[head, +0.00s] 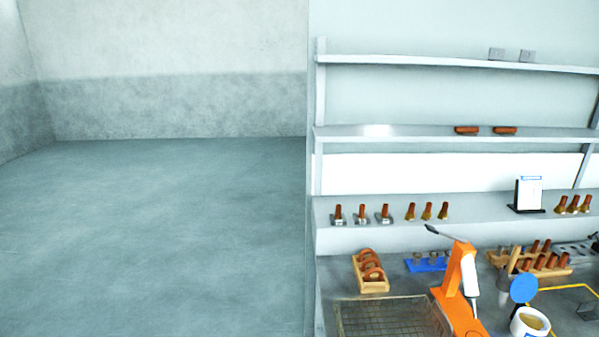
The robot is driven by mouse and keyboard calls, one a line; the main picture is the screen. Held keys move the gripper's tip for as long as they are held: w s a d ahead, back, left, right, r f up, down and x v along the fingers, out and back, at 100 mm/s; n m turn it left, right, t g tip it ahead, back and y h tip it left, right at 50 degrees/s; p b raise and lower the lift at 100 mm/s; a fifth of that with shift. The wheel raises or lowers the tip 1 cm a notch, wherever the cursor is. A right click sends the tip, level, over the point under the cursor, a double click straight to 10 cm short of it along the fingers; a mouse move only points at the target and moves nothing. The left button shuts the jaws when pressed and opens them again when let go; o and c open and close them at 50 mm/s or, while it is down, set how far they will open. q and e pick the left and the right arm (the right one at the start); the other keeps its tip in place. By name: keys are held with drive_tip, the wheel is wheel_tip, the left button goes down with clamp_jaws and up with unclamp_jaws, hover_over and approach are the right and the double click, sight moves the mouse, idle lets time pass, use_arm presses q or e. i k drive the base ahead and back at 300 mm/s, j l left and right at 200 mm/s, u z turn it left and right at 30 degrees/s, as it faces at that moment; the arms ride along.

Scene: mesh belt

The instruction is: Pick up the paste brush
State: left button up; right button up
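I cannot tell for certain which thing is the paste brush. A tan upright handle (512,262) stands above a small grey piece on the bench at the right; its lower end is unclear. A white pot (517,326) with yellowish contents is at the bottom right, with a blue disc (523,288) just above it in the picture. Several tools with red-brown handles and brass-coloured lower ends (427,211) stand on the lowest shelf. Neither of my grippers is in view.
An orange device (452,288) with a dark lever stands on the bench, right of a wire mesh (388,318). A wooden holder (372,284), a blue tray (427,265) and a wooden rack (545,270) are behind. Left of the shelving, the floor (160,230) is clear.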

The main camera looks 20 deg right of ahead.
sight(515, 253)
drive_tip(key=k+l, duration=0.2)
drive_tip(key=l, duration=0.2)
drive_tip(key=k+l, duration=0.2)
drive_tip(key=l, duration=0.15)
drive_tip(key=k+l, duration=0.25)
drive_tip(key=l, duration=0.15)
drive_tip(key=k+l, duration=0.2)
drive_tip(key=l, duration=0.2)
drive_tip(key=k+l, duration=0.2)
drive_tip(key=l, duration=0.15)
